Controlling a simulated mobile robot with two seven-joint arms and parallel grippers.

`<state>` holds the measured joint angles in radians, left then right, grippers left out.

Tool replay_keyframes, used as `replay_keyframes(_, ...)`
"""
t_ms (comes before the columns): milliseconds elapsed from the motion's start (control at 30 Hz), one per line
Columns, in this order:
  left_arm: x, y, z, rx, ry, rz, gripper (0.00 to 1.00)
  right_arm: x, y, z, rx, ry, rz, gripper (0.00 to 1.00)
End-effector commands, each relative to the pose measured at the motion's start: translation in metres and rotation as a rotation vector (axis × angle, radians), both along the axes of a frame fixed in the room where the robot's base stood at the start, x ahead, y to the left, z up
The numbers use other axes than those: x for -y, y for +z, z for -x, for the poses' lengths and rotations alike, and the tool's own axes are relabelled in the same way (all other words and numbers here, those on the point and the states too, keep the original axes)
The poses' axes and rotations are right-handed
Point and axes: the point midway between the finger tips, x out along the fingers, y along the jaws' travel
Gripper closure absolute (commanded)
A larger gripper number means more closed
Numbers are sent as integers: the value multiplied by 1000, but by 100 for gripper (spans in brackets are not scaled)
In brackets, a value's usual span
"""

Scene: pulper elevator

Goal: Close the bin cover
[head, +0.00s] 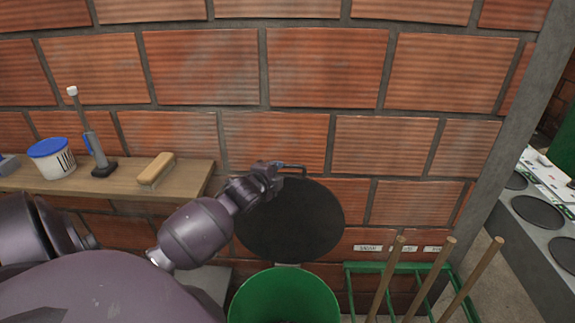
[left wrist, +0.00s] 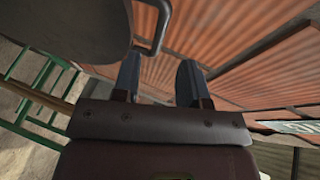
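The bin is a green round bin (head: 284,297) at the bottom middle of the head view. Its dark round cover (head: 292,222) stands raised behind it, close to the brick wall. The cover also shows in the left wrist view (left wrist: 75,28) at the upper left. A thin bent handle (head: 291,169) sits on the cover's top edge and shows in the left wrist view (left wrist: 160,30) just beyond the fingers. My left gripper (left wrist: 160,80) is open, its fingers apart and empty. In the head view it is beside the cover's upper left edge. My right gripper is not in view.
A wooden shelf (head: 110,183) on the left holds a white tub with a blue lid (head: 52,158), a brush (head: 156,170) and a tool with a grey handle (head: 97,145). A green rack (head: 360,268) with wooden poles stands right of the bin. The brick wall is close behind.

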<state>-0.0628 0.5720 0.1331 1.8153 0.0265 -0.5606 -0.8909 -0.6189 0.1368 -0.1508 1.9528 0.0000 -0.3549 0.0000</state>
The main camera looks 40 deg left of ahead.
Motion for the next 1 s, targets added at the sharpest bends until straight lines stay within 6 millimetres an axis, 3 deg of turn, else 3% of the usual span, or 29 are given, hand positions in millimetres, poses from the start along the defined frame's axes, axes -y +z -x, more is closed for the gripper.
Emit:
replay_keyframes(300,-13,-12,-45,1,0,4,61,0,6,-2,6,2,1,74)
replay_keyframes(500,-18,-18,-63,0,0,4,61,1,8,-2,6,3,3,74)
replay_keyframes(1000,-21,-21,-72,0,-1,2,62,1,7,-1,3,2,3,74)
